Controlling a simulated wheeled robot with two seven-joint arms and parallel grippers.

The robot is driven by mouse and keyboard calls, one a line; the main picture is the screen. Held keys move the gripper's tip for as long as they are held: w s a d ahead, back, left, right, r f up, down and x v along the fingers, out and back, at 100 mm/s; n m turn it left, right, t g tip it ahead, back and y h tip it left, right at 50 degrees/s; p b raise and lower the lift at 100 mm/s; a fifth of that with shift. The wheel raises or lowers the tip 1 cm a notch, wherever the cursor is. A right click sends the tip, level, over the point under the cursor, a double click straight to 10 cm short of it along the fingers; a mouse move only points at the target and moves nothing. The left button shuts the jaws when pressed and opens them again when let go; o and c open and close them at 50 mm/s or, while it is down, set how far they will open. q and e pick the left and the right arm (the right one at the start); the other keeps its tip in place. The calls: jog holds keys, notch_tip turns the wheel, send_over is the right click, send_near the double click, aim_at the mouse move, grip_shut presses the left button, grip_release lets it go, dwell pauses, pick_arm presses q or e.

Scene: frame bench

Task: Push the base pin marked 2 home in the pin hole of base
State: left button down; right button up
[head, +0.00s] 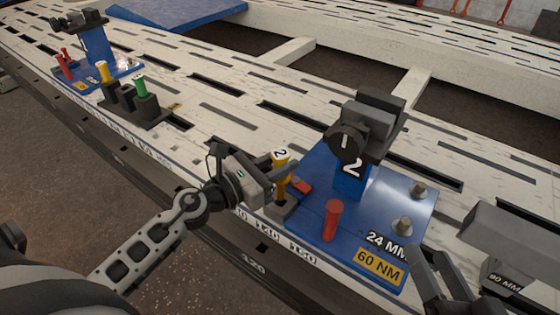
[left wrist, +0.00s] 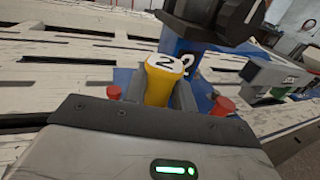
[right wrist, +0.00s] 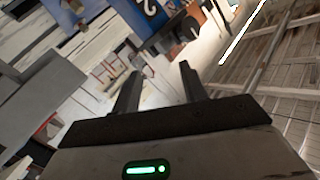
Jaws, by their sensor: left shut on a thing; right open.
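The yellow base pin marked 2 (head: 281,157) stands about upright at the left edge of the blue base (head: 318,172). My left gripper (head: 286,176) is shut on it, and the pin's head shows above the fingers in the left wrist view (left wrist: 165,65). A dark block (head: 282,209) sits right under the pin at the base's corner. The pin hole and the pin's lower end are hidden, so I cannot tell how deep the pin is. My right gripper (head: 440,272) is open and empty at the lower right, also in the right wrist view (right wrist: 160,88).
A grey block (head: 515,235) lies at the right. Farther left stand a green pin (head: 141,88) in a black rack and another blue base (head: 70,78).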

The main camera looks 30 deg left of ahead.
pick_arm(q)
jog(key=shift+f, duration=0.2)
pick_arm(e)
jog(key=shift+w, duration=0.15)
pick_arm(q)
jog(key=shift+f, duration=0.1)
jog(key=shift+f+b, duration=0.45)
jog(key=shift+b, duration=0.25)
jog(key=shift+f, duration=0.25)
pick_arm(e)
jog(key=shift+w+d+r+n+t+y, duration=0.1)
jog(key=shift+w+r+n+t+y, duration=0.15)
jog(key=shift+r+t, duration=0.25)
jog(key=shift+w+r+n+t+y, duration=0.2)
jog(key=shift+r+n+t, duration=0.1)
jog(key=shift+r, duration=0.25)
pick_arm(q)
jog(key=shift+f+b, duration=0.3)
jog(key=shift+b, duration=0.2)
pick_arm(e)
jog(key=shift+w+r, duration=0.15)
jog(key=shift+r, duration=0.1)
